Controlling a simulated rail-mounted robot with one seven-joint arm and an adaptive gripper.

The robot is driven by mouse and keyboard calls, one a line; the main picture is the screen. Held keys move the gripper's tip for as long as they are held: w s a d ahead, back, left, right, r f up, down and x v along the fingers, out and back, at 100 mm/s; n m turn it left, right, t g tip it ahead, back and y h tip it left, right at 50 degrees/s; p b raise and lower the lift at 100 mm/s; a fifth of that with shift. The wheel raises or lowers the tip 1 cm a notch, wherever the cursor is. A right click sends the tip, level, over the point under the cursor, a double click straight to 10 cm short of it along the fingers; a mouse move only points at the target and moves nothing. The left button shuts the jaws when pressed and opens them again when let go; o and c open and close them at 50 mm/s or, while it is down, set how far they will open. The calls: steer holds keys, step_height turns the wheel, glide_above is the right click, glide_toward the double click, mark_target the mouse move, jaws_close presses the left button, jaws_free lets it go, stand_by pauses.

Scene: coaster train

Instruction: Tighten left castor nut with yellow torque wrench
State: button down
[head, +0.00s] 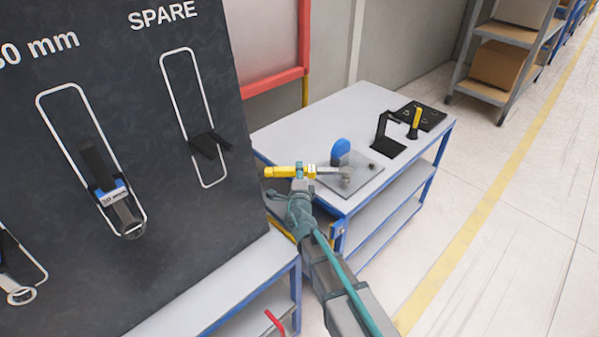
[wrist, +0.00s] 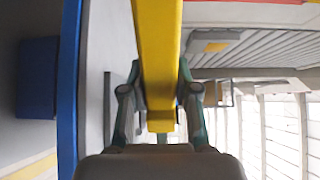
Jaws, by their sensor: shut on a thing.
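The yellow torque wrench (head: 283,172) lies across my gripper (head: 301,184), which is shut on its yellow handle. The handle (wrist: 157,50) also fills the middle of the wrist view between the two fingers (wrist: 158,105). The wrench's grey head end reaches right, over the near left part of a grey plate (head: 360,188) on the workbench. A blue castor (head: 340,148) stands just behind it. A small nut-like piece (head: 345,180) shows at the wrench's end; I cannot tell whether the head is seated on it. Another small nut-like piece (head: 373,166) is farther right on the plate.
A black stand (head: 384,132) and a yellow-handled tool (head: 416,118) on a dark plate are at the bench's far end. A dark tool board (head: 150,230) fills the left, with an empty SPARE outline and a hanging blue-labelled wrench (head: 108,190). The floor at right is clear.

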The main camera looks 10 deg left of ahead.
steer(key=shift+f+b, duration=1.2)
steer(key=shift+f, duration=0.45)
stand_by(2.3)
steer(key=shift+w+a+m+t+h+p, duration=0.15)
steer(key=shift+w+m+h+p, duration=0.4)
steer(key=shift+p, duration=1.05)
steer(key=shift+w+a+m+t+h+p, duration=0.2)
steer(key=shift+w+h+p, duration=0.55)
steer(key=shift+p, duration=0.8)
stand_by(0.9)
